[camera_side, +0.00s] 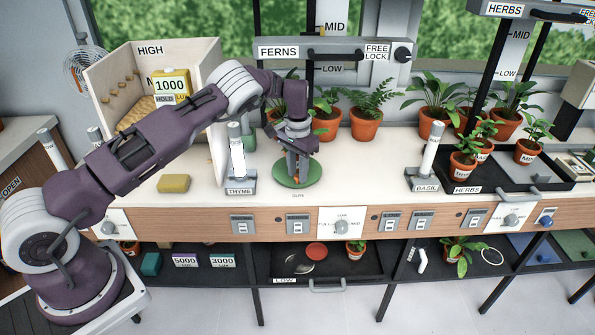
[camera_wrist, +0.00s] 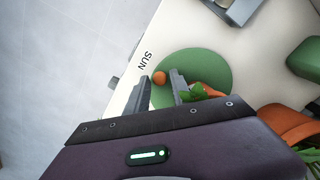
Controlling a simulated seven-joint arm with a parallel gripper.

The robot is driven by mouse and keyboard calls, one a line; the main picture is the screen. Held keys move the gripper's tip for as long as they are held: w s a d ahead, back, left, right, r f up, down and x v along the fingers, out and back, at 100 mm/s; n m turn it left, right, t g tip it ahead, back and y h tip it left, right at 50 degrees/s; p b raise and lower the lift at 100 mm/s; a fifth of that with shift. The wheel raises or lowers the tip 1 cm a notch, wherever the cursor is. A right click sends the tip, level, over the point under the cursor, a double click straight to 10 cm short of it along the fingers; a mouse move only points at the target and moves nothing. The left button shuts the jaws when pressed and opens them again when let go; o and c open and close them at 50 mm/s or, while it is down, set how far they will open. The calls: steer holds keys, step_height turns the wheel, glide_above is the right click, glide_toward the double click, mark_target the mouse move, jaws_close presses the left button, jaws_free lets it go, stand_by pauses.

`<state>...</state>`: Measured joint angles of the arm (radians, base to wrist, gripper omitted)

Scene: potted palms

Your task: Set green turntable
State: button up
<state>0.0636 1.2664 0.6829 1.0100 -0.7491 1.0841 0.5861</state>
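The green turntable (camera_side: 312,177) is a round flat disc on the white bench top, directly below my gripper (camera_side: 297,163). It also shows in the wrist view (camera_wrist: 218,68), with a small orange round knob (camera_wrist: 160,77) near its edge on the side of the SUN label (camera_wrist: 146,60). My gripper (camera_wrist: 160,83) points down with its two grey fingers apart, one on each side of the knob in the picture. I cannot tell whether they touch it. Green leaves and something orange (camera_wrist: 208,90) show beside the right finger, partly hidden by my gripper.
The THYME post (camera_side: 237,150) stands left of the turntable, with a yellow sponge (camera_side: 173,183) farther left. Potted ferns (camera_side: 365,122) stand behind, under the FERNS bar (camera_side: 330,50). The bench is clear rightward until the BASIL post (camera_side: 430,150) and herb tray (camera_side: 480,183).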

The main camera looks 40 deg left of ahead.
steer(key=shift+c, duration=0.5)
jaws_close()
stand_by(1.0)
